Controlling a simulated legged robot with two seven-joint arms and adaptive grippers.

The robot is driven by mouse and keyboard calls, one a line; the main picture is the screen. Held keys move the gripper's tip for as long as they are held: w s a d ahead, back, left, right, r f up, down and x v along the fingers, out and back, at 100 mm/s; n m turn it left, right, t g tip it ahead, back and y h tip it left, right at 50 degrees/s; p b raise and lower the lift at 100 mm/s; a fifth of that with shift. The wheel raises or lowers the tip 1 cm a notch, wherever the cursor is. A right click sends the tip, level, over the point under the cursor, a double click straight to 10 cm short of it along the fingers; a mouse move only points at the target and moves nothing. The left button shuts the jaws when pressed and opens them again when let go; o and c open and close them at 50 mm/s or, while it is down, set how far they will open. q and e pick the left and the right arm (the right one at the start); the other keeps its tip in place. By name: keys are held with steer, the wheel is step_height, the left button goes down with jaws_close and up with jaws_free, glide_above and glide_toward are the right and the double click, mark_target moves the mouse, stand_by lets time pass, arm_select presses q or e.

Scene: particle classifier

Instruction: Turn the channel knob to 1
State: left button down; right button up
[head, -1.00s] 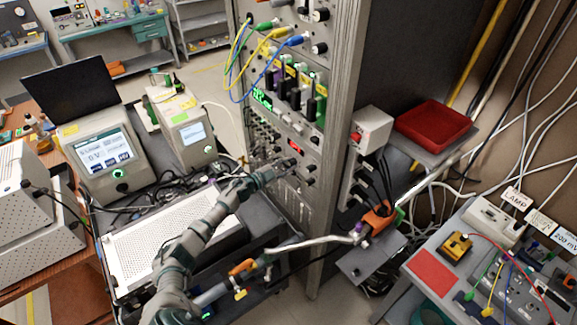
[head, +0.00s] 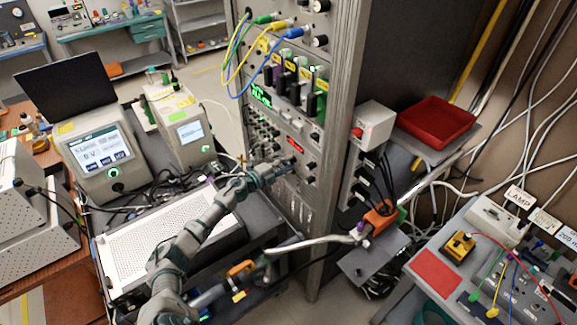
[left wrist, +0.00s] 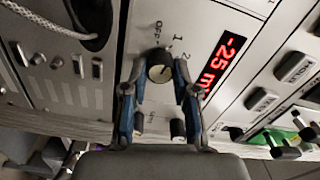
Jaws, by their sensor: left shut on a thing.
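A red display (left wrist: 218,66) reading about -25 m is right of the knob. In the head view my left gripper (head: 288,167) is at the rack's front panel, below the small red display (head: 295,145), and hides the knob. My right gripper is not in view.
Other knobs (head: 311,166) stick out close to the gripper on the rack. Coloured cables (head: 262,62) hang above it. A perforated white box (head: 150,240) lies under my left arm. A red tray (head: 436,120) is right of the rack.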

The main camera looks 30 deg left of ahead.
arm_select(q)
steer(key=shift+a+f+m, duration=0.2)
steer(key=shift+f+m, duration=0.3)
steer(key=shift+m, duration=0.1)
steer(key=shift+r+b, duration=0.1)
steer(key=shift+b, duration=0.25)
steer(key=c, duration=0.9)
jaws_free()
steer(key=shift+a, duration=0.2)
steer(key=v, duration=1.2)
steer(key=shift+a, duration=0.4)
steer(key=shift+d, duration=0.25)
